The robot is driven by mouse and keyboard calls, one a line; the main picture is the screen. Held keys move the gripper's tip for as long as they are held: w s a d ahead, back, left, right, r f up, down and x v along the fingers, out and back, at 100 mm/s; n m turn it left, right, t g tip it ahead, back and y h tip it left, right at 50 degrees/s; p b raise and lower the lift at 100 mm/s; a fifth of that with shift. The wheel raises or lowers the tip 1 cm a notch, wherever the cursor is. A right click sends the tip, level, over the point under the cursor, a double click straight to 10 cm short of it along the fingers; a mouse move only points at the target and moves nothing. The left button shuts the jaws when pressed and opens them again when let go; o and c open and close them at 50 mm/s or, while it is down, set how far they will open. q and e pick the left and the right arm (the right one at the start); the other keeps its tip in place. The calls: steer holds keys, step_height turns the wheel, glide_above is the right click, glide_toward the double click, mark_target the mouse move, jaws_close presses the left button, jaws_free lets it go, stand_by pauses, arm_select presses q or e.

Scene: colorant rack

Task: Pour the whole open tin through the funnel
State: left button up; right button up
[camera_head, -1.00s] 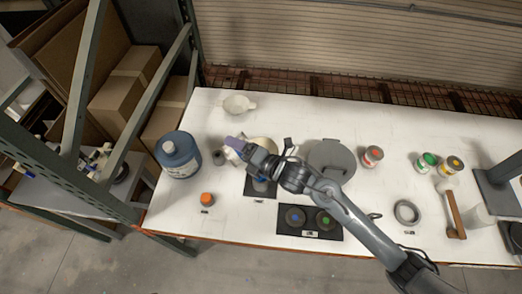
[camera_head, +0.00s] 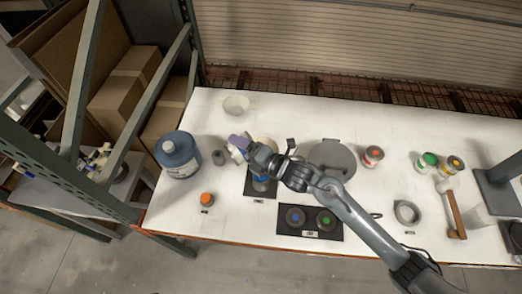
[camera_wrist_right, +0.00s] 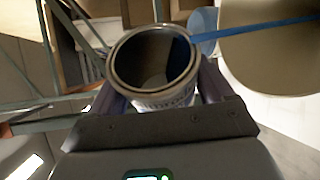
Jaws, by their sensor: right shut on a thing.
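My right gripper (camera_head: 238,144) is shut on the open tin (camera_head: 235,155), which is tilted over to the left of the dark mat. In the right wrist view the tin (camera_wrist_right: 154,62) is held between the fingers, with its open mouth towards the camera. Blue shows inside at its right, and a thin blue stream (camera_wrist_right: 255,29) runs from its rim to the right, across a large cream shape (camera_wrist_right: 275,55), seemingly the funnel. In the head view the funnel (camera_head: 264,143) is largely hidden behind the gripper. Blue (camera_head: 262,182) shows below the wrist. My left gripper is not in view.
A big blue container (camera_head: 177,155) and a small grey cylinder (camera_head: 218,158) stand left of the tin. A pale cup (camera_head: 236,105) is behind. An orange-capped item (camera_head: 207,199) is in front. A round grey lid (camera_head: 333,158) and several small tins lie to the right.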

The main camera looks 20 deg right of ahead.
steer(key=shift+d, duration=0.2)
steer(key=shift+w+d+f+m, duration=0.1)
steer(key=shift+d+f+m, duration=0.1)
steer(key=shift+m, duration=0.1)
stand_by(0.3)
steer(key=shift+r+y, duration=0.1)
steer(key=shift+y, duration=0.2)
steer(key=shift+d+r+m, duration=0.1)
steer(key=shift+r+m, duration=0.05)
steer(key=shift+m, duration=0.25)
stand_by(0.5)
steer(key=shift+r+m+t+y, duration=0.1)
steer(key=shift+m+t+y, duration=0.2)
stand_by(0.4)
steer(key=shift+d+b, duration=0.15)
steer(key=shift+b, duration=0.15)
steer(key=shift+d+f+m, duration=0.1)
steer(key=shift+f+m, duration=0.25)
steer(key=shift+m, duration=0.15)
stand_by(0.4)
steer(key=shift+f+y+b, duration=0.1)
steer(key=shift+y+b, duration=0.2)
steer(key=shift+b, duration=0.1)
steer(key=shift+w+d+m, duration=0.1)
steer(key=shift+d+m, duration=0.05)
steer(key=shift+m, duration=0.25)
